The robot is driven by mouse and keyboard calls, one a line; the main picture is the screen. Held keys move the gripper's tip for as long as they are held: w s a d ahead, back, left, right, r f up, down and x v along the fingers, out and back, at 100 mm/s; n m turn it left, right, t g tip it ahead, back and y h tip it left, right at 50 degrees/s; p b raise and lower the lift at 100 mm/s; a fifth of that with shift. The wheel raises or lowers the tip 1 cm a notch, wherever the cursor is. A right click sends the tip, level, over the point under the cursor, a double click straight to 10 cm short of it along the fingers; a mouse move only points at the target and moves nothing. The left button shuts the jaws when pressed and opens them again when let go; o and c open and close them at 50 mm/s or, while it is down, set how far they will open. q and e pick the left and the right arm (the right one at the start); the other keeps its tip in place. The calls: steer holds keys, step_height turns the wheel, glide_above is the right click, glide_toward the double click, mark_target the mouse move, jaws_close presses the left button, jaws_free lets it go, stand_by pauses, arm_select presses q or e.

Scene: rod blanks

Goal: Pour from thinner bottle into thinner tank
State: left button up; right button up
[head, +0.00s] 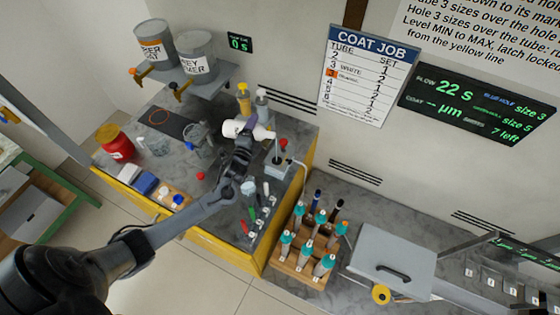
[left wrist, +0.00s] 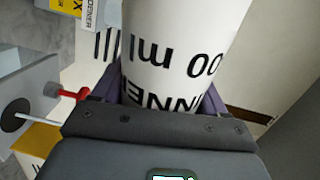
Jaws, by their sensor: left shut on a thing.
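My left gripper (head: 243,137) is shut on a white bottle (head: 232,129). In the head view the bottle lies nearly on its side above the worktop, partly hidden by the gripper. The left wrist view shows the same bottle (left wrist: 185,50) between the fingers, with black lettering partly readable as thinner and ml. A small grey tank-like box (head: 277,171) with an upright rod stands just right of and below the bottle. In the left wrist view a grey box (left wrist: 35,72) with a red knob is at the left. No liquid stream can be seen.
Yellow (head: 243,97) and grey bottles stand behind the gripper. Two grey buckets (head: 196,55) sit on a raised shelf. A red can (head: 115,143) is at the left. A wooden rack (head: 305,255) of teal-topped tubes is at the front right, beside a grey lidded box (head: 390,268).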

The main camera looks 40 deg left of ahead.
stand_by(0.5)
arm_select(q)
steer(key=shift+n, duration=1.3)
